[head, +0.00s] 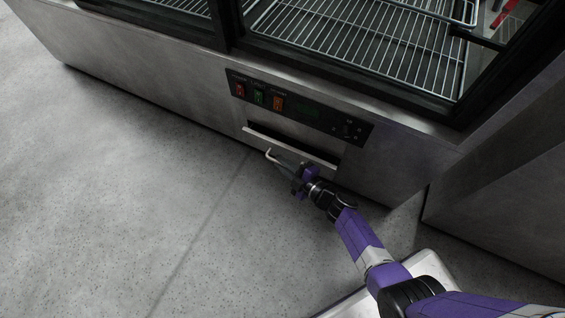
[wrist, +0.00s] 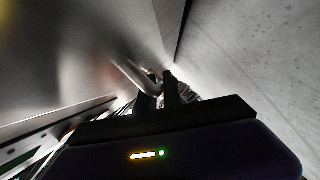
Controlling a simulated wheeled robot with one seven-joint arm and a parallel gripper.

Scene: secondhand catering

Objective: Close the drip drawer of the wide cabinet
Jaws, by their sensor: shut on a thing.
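The wide cabinet (head: 180,80) is a long steel unit with glass-framed doors. Its drip drawer (head: 318,160) sits low in the front, below the control panel. A dark gap shows above the drawer's pale front edge, so it stands partly out. My gripper (head: 277,160) is at the drawer's front, shut on a pale bent handle (head: 268,152). In the wrist view the dark fingers (wrist: 161,85) close around the metal handle (wrist: 130,74). The fingers hide part of the handle, and the drawer's inside is too dark to make out.
The control panel (head: 300,107) has red, green and orange switches. Wire shelves (head: 350,45) show behind the doors. Another steel unit (head: 505,190) stands at the right. The speckled floor (head: 110,190) is clear on the left.

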